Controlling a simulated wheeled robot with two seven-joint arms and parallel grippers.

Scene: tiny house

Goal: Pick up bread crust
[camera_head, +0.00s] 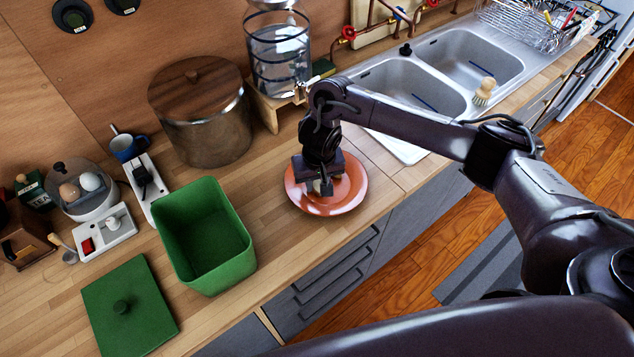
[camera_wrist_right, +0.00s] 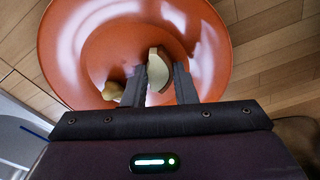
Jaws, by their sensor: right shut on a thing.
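An orange-red plate (camera_head: 351,196) lies on the wooden counter. My right gripper (camera_head: 326,186) points down over it, its fingertips at the plate. In the right wrist view, the fingers (camera_wrist_right: 159,82) are shut on a pale, crescent-shaped bread crust (camera_wrist_right: 158,69) with a browner curved edge, low over the plate (camera_wrist_right: 95,48). I cannot tell whether the crust still touches the plate. A small brownish piece (camera_wrist_right: 112,91) lies on the plate just outside the left-hand finger. In the head view the gripper hides the crust. My left gripper is not in view.
An open green bin (camera_head: 205,236) stands left of the plate, its green lid (camera_head: 129,307) beside it. A large wooden-lidded pot (camera_head: 201,118) and a water dispenser (camera_head: 279,55) stand behind. A double sink (camera_head: 404,87) is at the right. The counter's front edge is close to the plate.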

